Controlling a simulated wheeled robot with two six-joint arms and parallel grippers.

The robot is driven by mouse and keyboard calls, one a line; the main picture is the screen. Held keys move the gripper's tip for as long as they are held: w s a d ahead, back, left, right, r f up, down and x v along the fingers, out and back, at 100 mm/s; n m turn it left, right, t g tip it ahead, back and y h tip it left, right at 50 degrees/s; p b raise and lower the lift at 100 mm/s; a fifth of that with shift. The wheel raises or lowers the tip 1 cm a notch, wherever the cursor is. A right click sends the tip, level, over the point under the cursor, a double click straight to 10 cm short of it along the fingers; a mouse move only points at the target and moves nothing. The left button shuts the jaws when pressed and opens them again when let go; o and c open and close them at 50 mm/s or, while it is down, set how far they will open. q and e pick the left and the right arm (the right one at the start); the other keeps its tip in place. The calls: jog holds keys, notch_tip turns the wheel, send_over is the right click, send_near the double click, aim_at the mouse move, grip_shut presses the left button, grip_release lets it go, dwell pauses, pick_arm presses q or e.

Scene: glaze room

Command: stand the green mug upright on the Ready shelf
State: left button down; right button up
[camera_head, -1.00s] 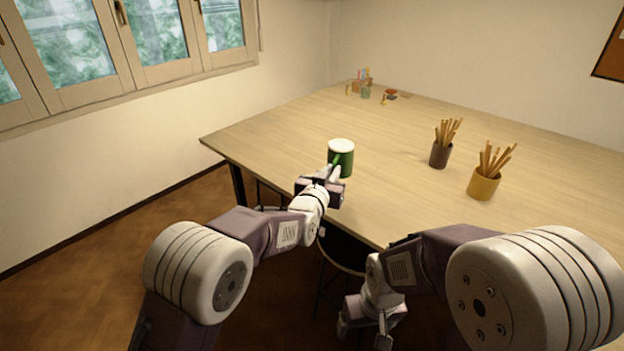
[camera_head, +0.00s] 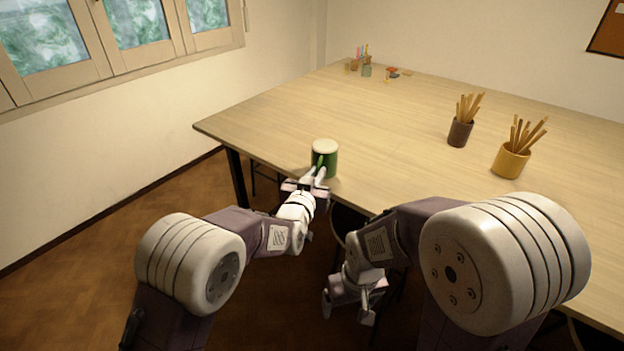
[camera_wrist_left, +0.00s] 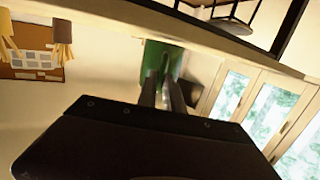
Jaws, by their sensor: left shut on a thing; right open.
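The green mug (camera_head: 329,158) has a pale cream top and shows at the near left edge of the table in the head view. I cannot tell whether that top is its opening or its base. My left gripper (camera_head: 319,173) is shut on the mug from the near side, at what looks like its handle. The mug also shows in the left wrist view (camera_wrist_left: 152,58), beyond the closed fingers (camera_wrist_left: 164,88), partly hidden. I cannot tell whether it clears the tabletop. My right gripper (camera_head: 349,302) is open and empty, low in front of the table. No Ready shelf is visible.
The table (camera_head: 395,125) is mostly bare. A dark cup (camera_head: 460,133) and a yellow cup (camera_head: 510,162) of sticks stand on its right. Small jars and items (camera_head: 367,70) sit at its far corner. Stools are under the near edge; floor is open at left.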

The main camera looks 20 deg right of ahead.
pick_arm(q)
jog(key=shift+f, duration=0.55)
jog(key=c, duration=1.5)
grip_release()
jog(key=shift+w, duration=0.15)
jog(key=b+v, duration=0.1)
jog(key=v, duration=1.1)
jog(key=shift+r, duration=0.15)
